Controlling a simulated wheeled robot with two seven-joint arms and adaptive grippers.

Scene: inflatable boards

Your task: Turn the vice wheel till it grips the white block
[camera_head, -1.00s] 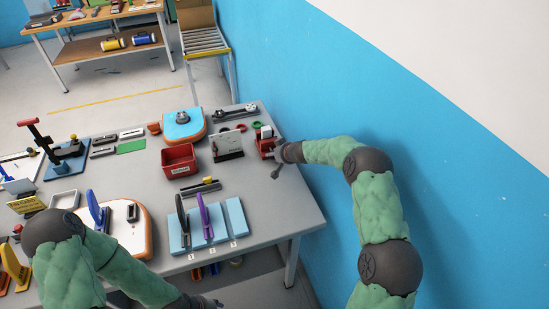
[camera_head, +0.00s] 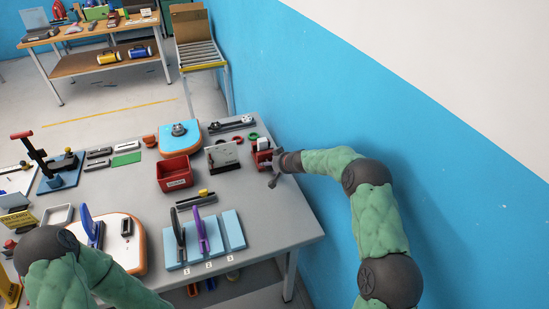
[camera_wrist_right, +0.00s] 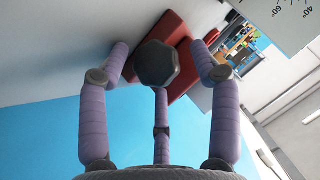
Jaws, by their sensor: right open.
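The red vice (camera_head: 262,156) sits at the right back of the table, with the white block (camera_head: 263,144) at its top. Whether its jaws touch the block is too small to tell. My right gripper (camera_head: 277,165) is at the vice's right side. In the right wrist view, the open purple fingers of my right gripper (camera_wrist_right: 159,62) stand either side of the dark faceted vice wheel (camera_wrist_right: 156,64), with gaps visible. The red vice body (camera_wrist_right: 178,50) is behind the wheel. The white block is not clear there. My left arm leaves the head view at the bottom, its gripper out of frame.
A panel on a stand (camera_head: 222,154) is left of the vice, with a red bin (camera_head: 174,172) beyond it. Green and red rings (camera_head: 238,139) lie behind. The blue wall (camera_head: 330,120) is close on the right. The front right tabletop (camera_head: 275,212) is clear.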

